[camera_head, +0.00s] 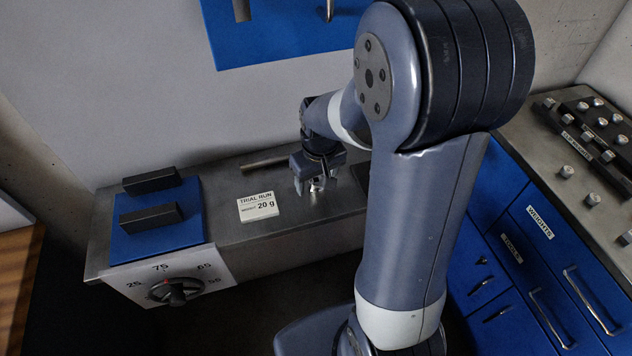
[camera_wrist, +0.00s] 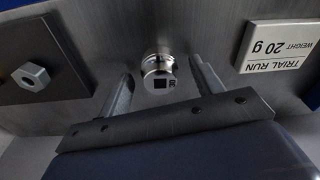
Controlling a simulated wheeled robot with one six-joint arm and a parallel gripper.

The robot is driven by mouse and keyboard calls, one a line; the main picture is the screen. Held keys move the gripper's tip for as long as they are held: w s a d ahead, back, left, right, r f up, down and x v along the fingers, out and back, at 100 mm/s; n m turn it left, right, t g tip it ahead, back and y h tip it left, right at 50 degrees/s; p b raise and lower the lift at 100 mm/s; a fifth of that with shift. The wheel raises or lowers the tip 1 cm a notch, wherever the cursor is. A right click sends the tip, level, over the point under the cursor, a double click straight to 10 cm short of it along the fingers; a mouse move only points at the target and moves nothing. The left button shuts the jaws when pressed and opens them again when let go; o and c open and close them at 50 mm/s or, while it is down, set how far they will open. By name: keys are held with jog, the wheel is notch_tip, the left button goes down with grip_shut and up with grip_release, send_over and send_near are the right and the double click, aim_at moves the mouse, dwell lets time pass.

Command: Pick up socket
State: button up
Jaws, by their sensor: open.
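The socket (camera_wrist: 158,78) is a small silver cylinder with a dark square hole and a small marking on its face. It stands on the grey metal bench (camera_head: 287,233), and a little of it shows below my gripper in the head view (camera_head: 317,185). My gripper (camera_wrist: 162,70) is open. In the wrist view its two fingers lie on either side of the socket, with a gap showing on both sides. In the head view the gripper points down over the bench, and its body hides most of the socket.
A white card (camera_head: 258,207) reading "TRIAL RUN WEIGHT 20 g" lies left of the gripper. A metal bar (camera_head: 263,163) lies behind. A hex nut (camera_wrist: 32,77) sits on a dark plate. A blue pad with black blocks (camera_head: 151,217) is at left; blue drawers (camera_head: 497,195) are at right.

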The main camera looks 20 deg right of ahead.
jog(key=shift+c, duration=0.2)
jog(key=c, duration=1.1)
jog(key=shift+r, duration=0.1)
jog(key=shift+c, duration=0.2)
